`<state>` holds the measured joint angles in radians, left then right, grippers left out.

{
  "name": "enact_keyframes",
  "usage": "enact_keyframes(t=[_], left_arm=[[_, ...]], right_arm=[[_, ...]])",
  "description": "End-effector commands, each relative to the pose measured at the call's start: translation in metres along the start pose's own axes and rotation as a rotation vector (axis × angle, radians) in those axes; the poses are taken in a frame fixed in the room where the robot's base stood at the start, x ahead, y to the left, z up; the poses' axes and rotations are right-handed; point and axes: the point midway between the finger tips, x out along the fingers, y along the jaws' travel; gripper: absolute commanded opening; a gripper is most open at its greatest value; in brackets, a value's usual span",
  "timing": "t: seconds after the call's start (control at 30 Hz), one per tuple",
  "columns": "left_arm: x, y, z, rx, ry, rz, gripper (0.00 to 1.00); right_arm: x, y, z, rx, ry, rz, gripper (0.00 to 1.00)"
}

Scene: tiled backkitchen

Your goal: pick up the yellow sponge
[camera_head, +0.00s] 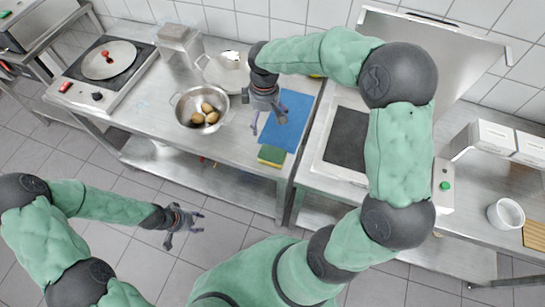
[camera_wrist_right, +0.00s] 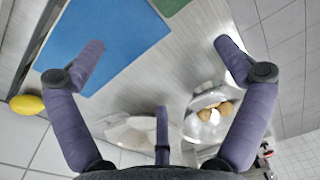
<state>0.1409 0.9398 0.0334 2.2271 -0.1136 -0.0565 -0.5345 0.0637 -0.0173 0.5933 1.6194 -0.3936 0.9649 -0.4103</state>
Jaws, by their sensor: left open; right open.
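The yellow sponge (camera_head: 272,155) has a dark green top and a yellow side. It lies on the steel counter (camera_head: 240,145) at the near edge of a blue mat (camera_head: 285,122). A green patch (camera_wrist_right: 168,5) beside the mat at the top edge of the right wrist view matches its top and is cut off. My right gripper (camera_head: 268,126) is open and empty above the mat's left edge, farther back than the sponge. Its spread fingers (camera_wrist_right: 160,50) also show in the right wrist view. My left gripper (camera_head: 187,228) is open and empty over the floor.
A steel pan with several potatoes (camera_head: 201,106) stands left of the mat, with a white-lidded pot (camera_head: 226,70) behind it. A yellow round item (camera_wrist_right: 28,104) lies at the mat's far end. A dark-topped appliance (camera_head: 345,140) stands to the right.

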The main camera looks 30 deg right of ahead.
Motion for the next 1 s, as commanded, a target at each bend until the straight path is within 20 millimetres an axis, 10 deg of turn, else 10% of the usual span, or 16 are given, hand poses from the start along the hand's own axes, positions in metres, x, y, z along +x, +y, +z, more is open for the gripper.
enact_keyframes(t=[0.33,1.0], left_arm=[[0.005,0.031,0.073,-0.65,0.029,-0.016,0.41],[0.023,0.027,0.082,-0.708,0.034,-0.02,0.41]], right_arm=[[0.013,-0.02,0.05,-0.121,-0.015,0.023,1.0],[0.074,-0.022,0.053,-0.131,-0.016,0.024,1.0]])
